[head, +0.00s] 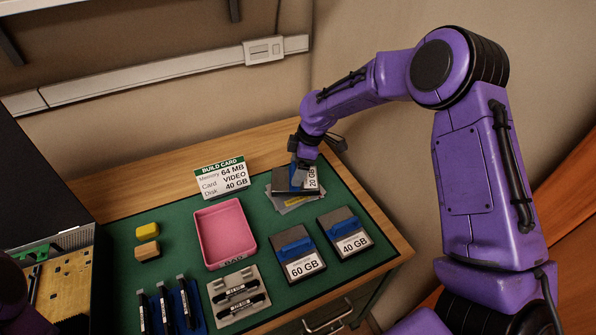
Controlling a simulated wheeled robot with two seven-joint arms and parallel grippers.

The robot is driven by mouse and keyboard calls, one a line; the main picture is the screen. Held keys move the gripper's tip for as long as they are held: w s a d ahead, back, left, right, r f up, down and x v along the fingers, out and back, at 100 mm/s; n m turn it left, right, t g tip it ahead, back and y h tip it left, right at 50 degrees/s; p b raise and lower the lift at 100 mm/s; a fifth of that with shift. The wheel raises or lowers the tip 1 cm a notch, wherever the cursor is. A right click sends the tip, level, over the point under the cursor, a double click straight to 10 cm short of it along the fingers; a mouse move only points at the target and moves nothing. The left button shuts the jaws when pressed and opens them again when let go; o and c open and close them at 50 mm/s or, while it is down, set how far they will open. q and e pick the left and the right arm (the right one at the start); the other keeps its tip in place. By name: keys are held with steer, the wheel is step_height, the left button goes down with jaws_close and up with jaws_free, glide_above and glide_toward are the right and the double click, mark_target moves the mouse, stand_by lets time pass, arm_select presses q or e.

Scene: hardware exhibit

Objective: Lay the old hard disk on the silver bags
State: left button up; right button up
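The old hard disk (283,187), a dark block with a blue grip and a "20 GB" label, is at the back right of the green mat. It is over the silver bags (296,204), whose edges show below and beside it. I cannot tell whether it rests on them or hangs just above. My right gripper (301,176) points down at the disk's top and appears shut on its blue grip; the fingertips are partly hidden. Only a dark purple part of my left arm shows at the lower left edge; its gripper is out of view.
Two disks, 60 GB (299,261) and 40 GB (346,236), lie in front. A pink tray (246,255), a build card (222,178), yellow blocks (147,231), a grey holder (219,292) and blue-backed sticks stand left. An open computer case (62,287) is at far left.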

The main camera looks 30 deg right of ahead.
mark_target(308, 178)
steer(key=shift+x, duration=1.2)
steer(key=shift+s+d+f, duration=0.15)
steer(key=shift+s+f, duration=0.05)
steer(key=o, duration=0.7)
steer(key=v, duration=1.2)
steer(key=shift+r+b, duration=0.2)
steer(key=shift+b, duration=0.2)
